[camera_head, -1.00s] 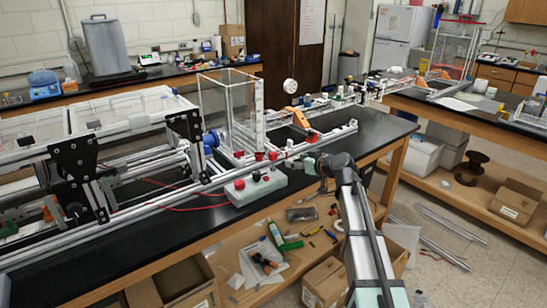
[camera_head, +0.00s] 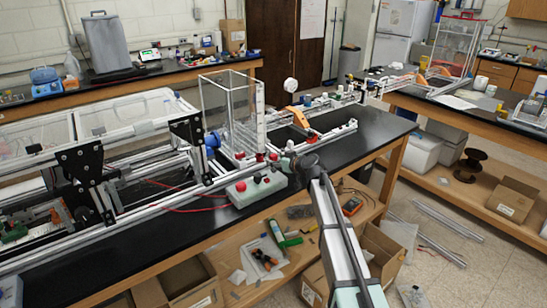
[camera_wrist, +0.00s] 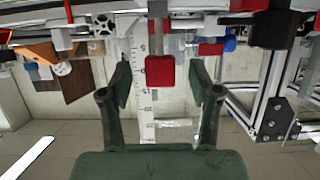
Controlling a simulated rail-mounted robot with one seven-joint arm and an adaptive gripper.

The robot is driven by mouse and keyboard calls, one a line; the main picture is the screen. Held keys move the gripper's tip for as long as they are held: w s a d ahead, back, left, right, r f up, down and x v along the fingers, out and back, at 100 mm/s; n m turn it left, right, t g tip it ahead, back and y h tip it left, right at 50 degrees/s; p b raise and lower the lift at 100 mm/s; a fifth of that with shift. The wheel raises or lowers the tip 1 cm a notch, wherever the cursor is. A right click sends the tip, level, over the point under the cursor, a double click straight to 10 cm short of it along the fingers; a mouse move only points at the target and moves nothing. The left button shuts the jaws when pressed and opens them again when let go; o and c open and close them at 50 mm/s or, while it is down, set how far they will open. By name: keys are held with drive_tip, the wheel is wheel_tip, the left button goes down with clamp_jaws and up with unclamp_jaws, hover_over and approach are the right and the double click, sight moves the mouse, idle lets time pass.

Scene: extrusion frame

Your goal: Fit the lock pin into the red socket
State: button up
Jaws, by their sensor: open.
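In the wrist view a red block (camera_wrist: 160,71) with a grey shaft (camera_wrist: 156,36) sits between the two dark green fingers of my gripper (camera_wrist: 160,82). The fingers are open, with a gap on each side of the block. I cannot tell whether this block is the lock pin's head or the red socket. In the head view my gripper (camera_head: 289,163) is at the bench's front edge, close to small red pieces (camera_head: 260,157) on the aluminium frame. The pin and socket are too small to separate there.
A clear acrylic box (camera_head: 230,105) rises behind. Aluminium rails (camera_head: 110,222) run along the bench. Bare black bench top (camera_head: 375,130) lies to the right.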

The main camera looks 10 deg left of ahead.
drive_tip(key=x, duration=0.2)
drive_tip(key=shift+w+a+f+p, duration=0.1)
drive_tip(key=shift+w+a+p, duration=0.15)
drive_tip(key=shift+p, duration=0.15)
clamp_jaws()
